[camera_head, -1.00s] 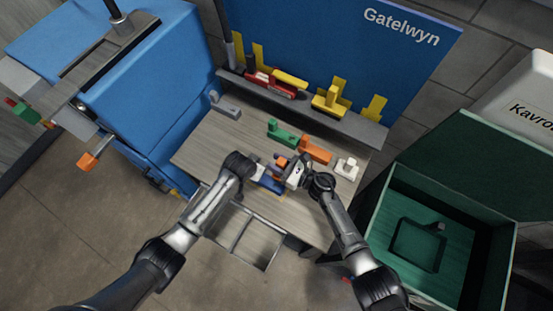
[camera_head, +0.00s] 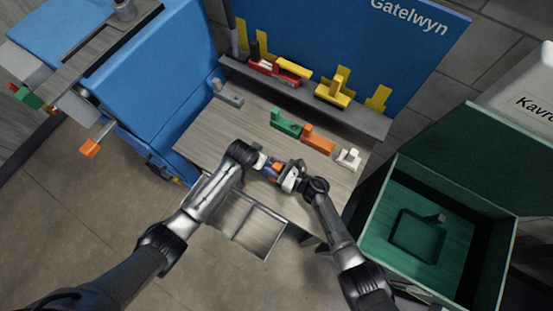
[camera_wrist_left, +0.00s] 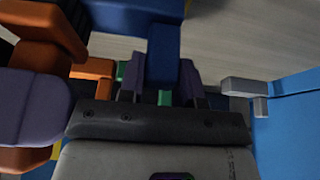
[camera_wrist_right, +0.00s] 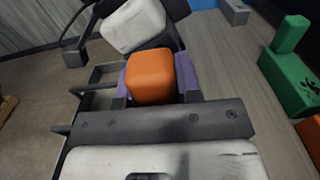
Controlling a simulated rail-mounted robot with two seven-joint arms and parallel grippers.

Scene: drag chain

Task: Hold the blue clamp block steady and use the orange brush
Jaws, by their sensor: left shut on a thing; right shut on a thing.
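The blue clamp block (camera_wrist_left: 163,55) sits between the purple-padded fingers of my left gripper (camera_wrist_left: 163,85), which is shut on it. In the head view the blue block (camera_head: 268,175) is mostly hidden by the grippers. My right gripper (camera_wrist_right: 158,90) is shut on an orange block-shaped part, the orange brush (camera_wrist_right: 151,77). The brush's orange parts also show at the left of the left wrist view (camera_wrist_left: 45,35), close beside the blue block. In the head view my left gripper (camera_head: 262,163) and right gripper (camera_head: 281,172) meet over the table. I cannot tell whether brush and block touch.
Green (camera_head: 286,122), orange (camera_head: 318,140) and white (camera_head: 349,158) blocks stand behind and right on the table; a grey block (camera_head: 228,93) is at back left. A shelf (camera_head: 350,113) holds red and yellow pieces. An open tray (camera_head: 236,215) is in front, a green bin (camera_head: 383,215) at right.

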